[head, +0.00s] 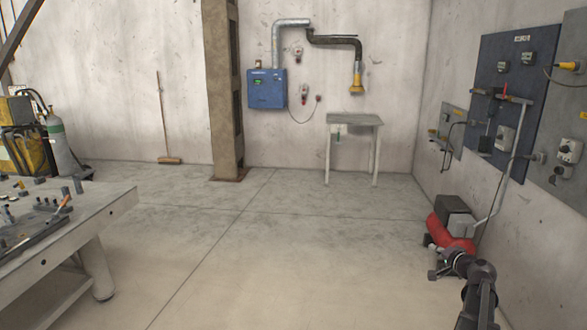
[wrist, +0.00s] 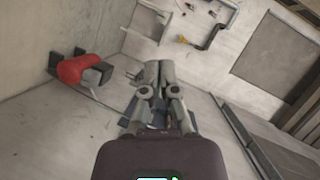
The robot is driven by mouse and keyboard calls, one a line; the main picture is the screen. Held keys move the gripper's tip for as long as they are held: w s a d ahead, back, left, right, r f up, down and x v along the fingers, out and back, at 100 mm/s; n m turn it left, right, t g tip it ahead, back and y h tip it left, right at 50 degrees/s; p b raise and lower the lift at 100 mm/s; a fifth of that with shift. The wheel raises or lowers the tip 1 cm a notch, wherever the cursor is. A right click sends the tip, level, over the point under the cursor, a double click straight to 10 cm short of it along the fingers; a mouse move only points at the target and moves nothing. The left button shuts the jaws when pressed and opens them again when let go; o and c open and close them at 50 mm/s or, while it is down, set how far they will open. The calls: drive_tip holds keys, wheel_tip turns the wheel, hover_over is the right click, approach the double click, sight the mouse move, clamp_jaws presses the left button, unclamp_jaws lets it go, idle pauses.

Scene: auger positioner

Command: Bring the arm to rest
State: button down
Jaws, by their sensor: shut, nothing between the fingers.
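My gripper (wrist: 159,72) points away from the wrist camera in the wrist view. Its two fingers lie together with nothing between them. In the head view my arm rises from the lower right edge, and my gripper (head: 438,272) shows small and dark at its end. It appears in front of the lower part of a red rounded object (head: 452,236) near the right wall. I cannot tell how far apart they are in depth. In the wrist view the red object (wrist: 80,69) is left of the fingers, with a clear gap in the picture.
A workbench (head: 110,203) with loose parts stands at the left. Panels (head: 500,85) hang on the right wall. The middle floor (head: 250,240) is clear.

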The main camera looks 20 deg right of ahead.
drive_tip(key=w+a+f+n+g+y+p, duration=0.1)
drive_tip(key=a+f+n+g+y, duration=0.15)
drive_tip(key=a, duration=0.75)
drive_tip(key=w+a+f+n+g+y+p, duration=0.1)
drive_tip(key=a+n+g, duration=0.2)
drive_tip(key=a, duration=0.8)
drive_tip(key=w+a+f+n+g+y+p, duration=0.1)
drive_tip(key=a+f+n+g+y, duration=0.1)
drive_tip(key=a, duration=0.8)
drive_tip(key=s+a+f+n+g+h+p, duration=0.1)
drive_tip(key=s+a+n+g+h, duration=0.1)
drive_tip(key=s+a, duration=0.4)
drive_tip(key=s+a+f+n+g+h+p, duration=0.1)
drive_tip(key=s+a+n+g+h+p, duration=0.1)
drive_tip(key=a, duration=1.2)
drive_tip(key=shift+s+n+g+h, duration=0.45)
drive_tip(key=shift+s+n+g, duration=0.6)
drive_tip(key=shift+s+g, duration=1.05)
drive_tip(key=shift+s+t, duration=0.2)
drive_tip(key=shift+t, duration=0.05)
